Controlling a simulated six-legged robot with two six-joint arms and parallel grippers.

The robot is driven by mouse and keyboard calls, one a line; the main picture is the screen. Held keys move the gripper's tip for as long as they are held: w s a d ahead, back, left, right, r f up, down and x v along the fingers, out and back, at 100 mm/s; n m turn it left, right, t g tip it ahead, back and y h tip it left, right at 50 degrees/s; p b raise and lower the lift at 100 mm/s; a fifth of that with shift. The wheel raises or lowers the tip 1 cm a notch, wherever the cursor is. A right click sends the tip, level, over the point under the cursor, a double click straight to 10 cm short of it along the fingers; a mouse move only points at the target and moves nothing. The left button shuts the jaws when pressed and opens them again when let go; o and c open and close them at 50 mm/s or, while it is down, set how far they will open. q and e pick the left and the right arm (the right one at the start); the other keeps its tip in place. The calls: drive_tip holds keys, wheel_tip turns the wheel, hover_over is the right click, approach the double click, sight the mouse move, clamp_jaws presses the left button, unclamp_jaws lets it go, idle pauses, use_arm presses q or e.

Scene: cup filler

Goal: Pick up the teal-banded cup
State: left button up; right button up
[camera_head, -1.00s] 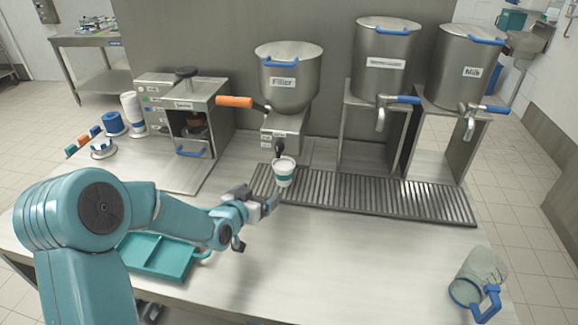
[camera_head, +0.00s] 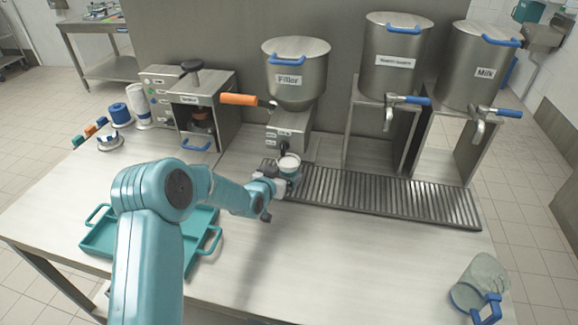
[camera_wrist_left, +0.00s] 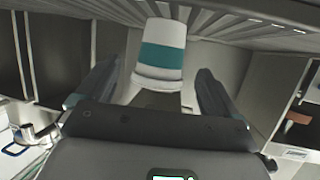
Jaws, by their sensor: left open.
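The teal-banded cup (camera_head: 289,163) is white with a teal band and stands upright on the left end of the drip grate, below the filler's spout. In the left wrist view the cup (camera_wrist_left: 160,57) shows upside down between the two fingers. My left gripper (camera_head: 283,178) is at the cup, open, with a finger on either side. In the left wrist view there are gaps between the cup and both fingers of the left gripper (camera_wrist_left: 160,88). My right gripper is not in view.
The filler (camera_head: 294,80) with its orange handle (camera_head: 240,99) stands behind the cup. The drip grate (camera_head: 390,195) runs right, below the milk container (camera_head: 477,75). A teal tray (camera_head: 105,239) lies at the left, and a glass jug (camera_head: 478,283) at the front right. The front middle is clear.

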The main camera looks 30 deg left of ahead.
use_arm(q)
drive_tip(key=shift+w, duration=0.25)
drive_tip(key=p+x, duration=0.2)
drive_tip(key=x, duration=0.3)
drive_tip(key=c, duration=1.1)
drive_tip(key=shift+c, duration=0.2)
drive_tip(key=shift+w+r, duration=0.1)
